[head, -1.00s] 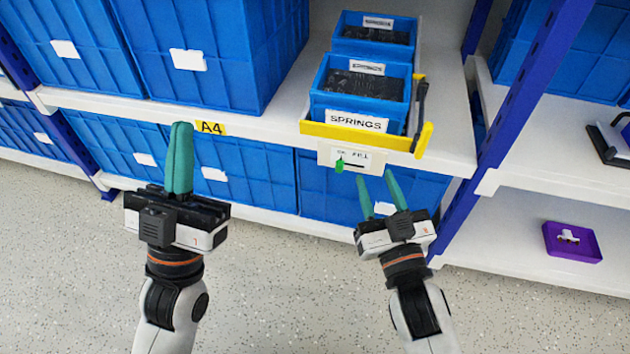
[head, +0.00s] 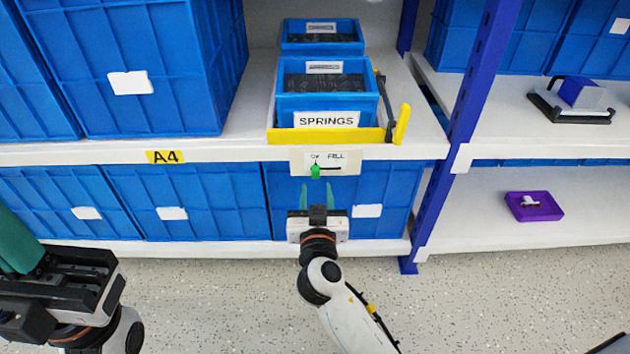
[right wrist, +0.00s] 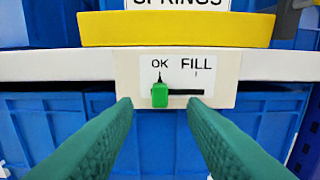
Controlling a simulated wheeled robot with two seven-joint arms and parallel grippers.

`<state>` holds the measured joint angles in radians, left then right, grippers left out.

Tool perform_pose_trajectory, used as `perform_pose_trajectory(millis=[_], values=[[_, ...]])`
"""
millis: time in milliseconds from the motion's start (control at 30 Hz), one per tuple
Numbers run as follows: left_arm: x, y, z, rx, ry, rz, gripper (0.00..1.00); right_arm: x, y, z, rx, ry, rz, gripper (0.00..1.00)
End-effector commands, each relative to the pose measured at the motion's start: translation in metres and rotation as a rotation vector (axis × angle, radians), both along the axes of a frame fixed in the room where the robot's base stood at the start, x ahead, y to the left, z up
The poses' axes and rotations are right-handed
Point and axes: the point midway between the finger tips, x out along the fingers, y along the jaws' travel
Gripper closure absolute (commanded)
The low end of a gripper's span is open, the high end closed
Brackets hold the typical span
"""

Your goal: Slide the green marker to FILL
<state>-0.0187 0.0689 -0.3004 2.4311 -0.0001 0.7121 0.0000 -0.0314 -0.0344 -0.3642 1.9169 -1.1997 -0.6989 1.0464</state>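The green marker (head: 315,171) sits at the left end of a dark slot on the white label plate (head: 348,157), below OK. FILL is printed to its right. In the right wrist view the green marker (right wrist: 160,95) is under the OK tick, with the plate (right wrist: 228,90) on the shelf edge. My right gripper (head: 316,190) is open just below and in front of the plate. Its two green fingers (right wrist: 160,115) are apart, with the marker between them in the picture and nothing held. My left gripper (head: 15,240) is at the lower left, partly cut off; its opening cannot be judged.
Above the plate, a blue SPRINGS bin (head: 325,95) stands in a yellow-fronted tray (head: 330,135) with a yellow-ended lever (head: 402,124) at right. Blue crates (head: 185,200) fill the lower shelf behind. A blue upright post (head: 455,150) stands to the right.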

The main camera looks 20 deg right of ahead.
Motion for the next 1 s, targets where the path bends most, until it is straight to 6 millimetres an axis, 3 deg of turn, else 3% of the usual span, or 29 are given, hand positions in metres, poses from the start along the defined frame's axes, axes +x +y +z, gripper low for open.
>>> perform_pose_trajectory(millis=[100, 300, 667, 900, 1000], values=[[0.0, 0.0, 0.0, 0.0, -0.01, 0.0, 1.0, 0.021, -0.007, 0.0, -0.003, -0.002, -0.002, 0.62], [0.0, -0.001, 0.002, 0.004, -0.019, 0.002, 1.0, 0.041, -0.012, -0.001, -0.002, 0.0, 0.0, 0.62], [0.0, -0.001, 0.003, 0.004, -0.018, 0.001, 1.0, 0.045, -0.014, 0.0, -0.001, 0.0, 0.0, 0.62], [0.0, -0.001, 0.003, 0.004, -0.02, 0.001, 1.0, 0.045, -0.013, 0.0, -0.001, 0.0, 0.0, 1.0], [0.0, -0.001, 0.003, 0.004, -0.021, 0.001, 1.0, 0.045, -0.013, 0.0, -0.001, 0.0, 0.0, 1.0]])
